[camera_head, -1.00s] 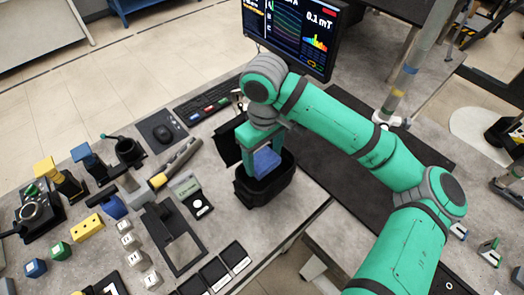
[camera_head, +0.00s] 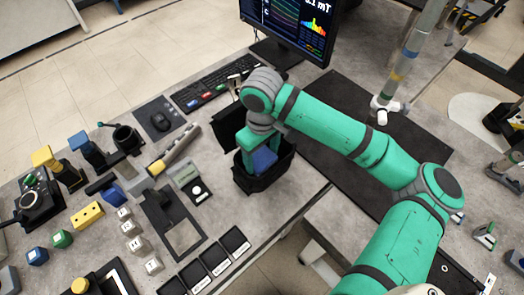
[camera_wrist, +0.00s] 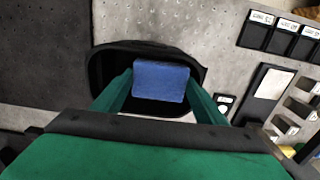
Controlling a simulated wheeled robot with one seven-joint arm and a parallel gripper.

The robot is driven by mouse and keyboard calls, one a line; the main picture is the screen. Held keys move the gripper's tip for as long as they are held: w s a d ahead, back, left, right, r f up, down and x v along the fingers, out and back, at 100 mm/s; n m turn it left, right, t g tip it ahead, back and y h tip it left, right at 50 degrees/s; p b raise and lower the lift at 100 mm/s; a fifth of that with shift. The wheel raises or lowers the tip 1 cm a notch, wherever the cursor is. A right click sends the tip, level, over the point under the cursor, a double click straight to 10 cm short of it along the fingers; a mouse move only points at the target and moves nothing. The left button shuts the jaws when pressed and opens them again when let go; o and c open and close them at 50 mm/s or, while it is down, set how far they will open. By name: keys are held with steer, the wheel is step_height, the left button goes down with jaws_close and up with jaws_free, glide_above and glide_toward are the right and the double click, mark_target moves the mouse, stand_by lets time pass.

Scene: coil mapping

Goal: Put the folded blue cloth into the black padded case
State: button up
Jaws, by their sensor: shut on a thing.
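The folded blue cloth (camera_head: 264,160) is a small blue block between the fingers of my gripper (camera_head: 252,156). The wrist view shows the cloth (camera_wrist: 162,81) with a green finger of my gripper (camera_wrist: 160,90) on each side, shut on it. The black padded case (camera_head: 262,183) stands open on the table with its lid (camera_head: 227,126) raised behind it. In the wrist view the cloth is over the case's opening, inside its rim (camera_wrist: 98,68). The fingers hide part of the case. I cannot tell whether the cloth touches the case floor.
A keyboard (camera_head: 202,93) and a monitor (camera_head: 292,25) stand behind the case. A black frame (camera_head: 180,232) and several labelled dark tiles (camera_head: 216,259) lie left of and in front of it. A dark mat (camera_head: 350,150) lies to the right, under my arm.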

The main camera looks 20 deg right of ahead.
steer(key=shift+f, duration=3.85)
steer(key=o, duration=1.1)
steer(key=shift+c, duration=0.2)
steer(key=shift+r, duration=0.1)
step_height(320, 180, up, 11)
steer(key=shift+f, duration=0.2)
steer(key=shift+s, duration=0.1)
